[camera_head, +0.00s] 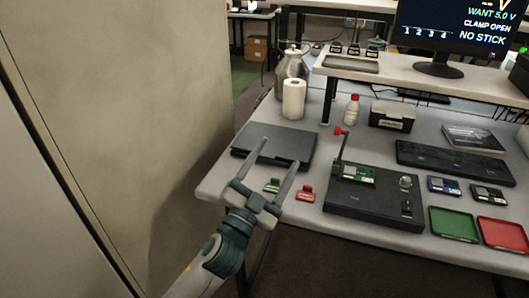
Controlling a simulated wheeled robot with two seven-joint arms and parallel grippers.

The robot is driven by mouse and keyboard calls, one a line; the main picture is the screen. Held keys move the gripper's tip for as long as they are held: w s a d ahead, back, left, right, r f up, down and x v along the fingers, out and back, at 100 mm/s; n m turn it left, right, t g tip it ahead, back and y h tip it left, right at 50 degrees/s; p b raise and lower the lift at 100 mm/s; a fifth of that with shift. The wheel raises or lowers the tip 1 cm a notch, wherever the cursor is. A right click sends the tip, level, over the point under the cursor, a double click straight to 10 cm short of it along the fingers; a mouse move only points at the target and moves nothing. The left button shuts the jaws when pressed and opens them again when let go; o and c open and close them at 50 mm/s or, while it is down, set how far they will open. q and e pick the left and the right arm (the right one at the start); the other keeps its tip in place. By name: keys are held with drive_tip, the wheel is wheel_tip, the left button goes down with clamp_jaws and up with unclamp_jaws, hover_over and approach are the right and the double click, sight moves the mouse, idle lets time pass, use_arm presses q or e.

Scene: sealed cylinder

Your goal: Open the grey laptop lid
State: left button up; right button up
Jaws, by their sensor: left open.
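The grey laptop (283,141) lies at the left end of the workbench with its lid down flat. My left gripper (277,160) reaches in from the lower left. Its two long fingers are spread wide and hold nothing. In the picture the fingertips overlap the laptop's near side; I cannot tell whether they touch it or hover above. My right gripper is not in view.
A paper roll (293,99) and a metal canister (292,66) stand behind the laptop. Small green (272,185) and red (306,193) parts lie in front of it. A black fixture (374,194) stands to the right. A tall beige panel (130,110) is at left.

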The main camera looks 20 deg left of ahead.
use_arm(q)
drive_tip(key=s+d+r+m+g+h, duration=0.2)
drive_tip(key=d+r+m+g+h, duration=0.85)
drive_tip(key=m+h, duration=0.65)
drive_tip(key=s+d+f+m+g+y, duration=0.1)
drive_tip(key=d+f+m+g+y, duration=0.25)
drive_tip(key=d+m+g, duration=0.7)
drive_tip(key=w+a+f+m+t+y, duration=0.2)
drive_tip(key=w+a+f+m+y, duration=0.1)
drive_tip(key=w+a+f+y, duration=0.55)
drive_tip(key=w+a+r+n+y, duration=0.1)
drive_tip(key=a+r+y, duration=0.1)
drive_tip(key=a, duration=0.5)
drive_tip(key=w+a+r+n+t+y, duration=0.1)
drive_tip(key=w+a+y, duration=0.1)
drive_tip(key=a+y, duration=0.2)
drive_tip(key=w+a+r+n+y, duration=0.2)
drive_tip(key=a+y, duration=0.1)
drive_tip(key=a, duration=0.6)
drive_tip(key=shift+w+a+r+t, duration=0.25)
drive_tip(key=shift+a+r+t, duration=0.1)
drive_tip(key=shift+t, duration=0.05)
